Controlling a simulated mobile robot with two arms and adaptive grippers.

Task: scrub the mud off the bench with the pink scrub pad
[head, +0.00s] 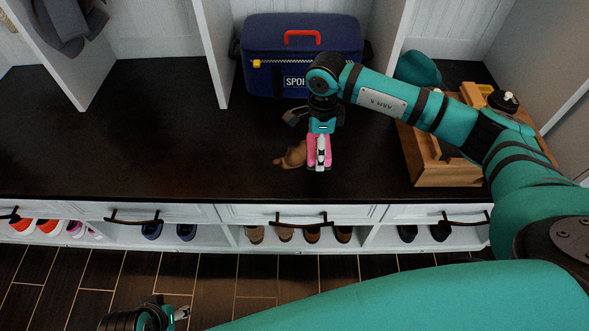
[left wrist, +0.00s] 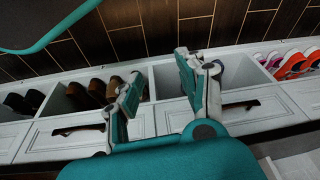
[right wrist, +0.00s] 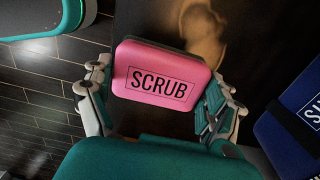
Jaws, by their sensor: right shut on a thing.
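The bench (head: 120,150) has a dark top with a tan-brown mud patch (head: 288,157) near its middle; the mud also shows in the right wrist view (right wrist: 205,38). The pink scrub pad (right wrist: 160,60), marked SCRUB, sits between the fingers of my right gripper (right wrist: 158,88), which is shut on it. In the head view the pad (head: 312,160) is just right of the mud, overlapping its right edge; I cannot tell whether it touches the bench. My left gripper (left wrist: 158,85) is open and empty, low in front of the bench; it shows at the bottom left of the head view (head: 178,314).
A blue sport cooler bag (head: 262,50) stands behind the pad. A wooden box (head: 440,172) with bottles sits at the right, under my right arm. White drawers and shoe cubbies (head: 215,212) run below the bench front. The left bench top is clear.

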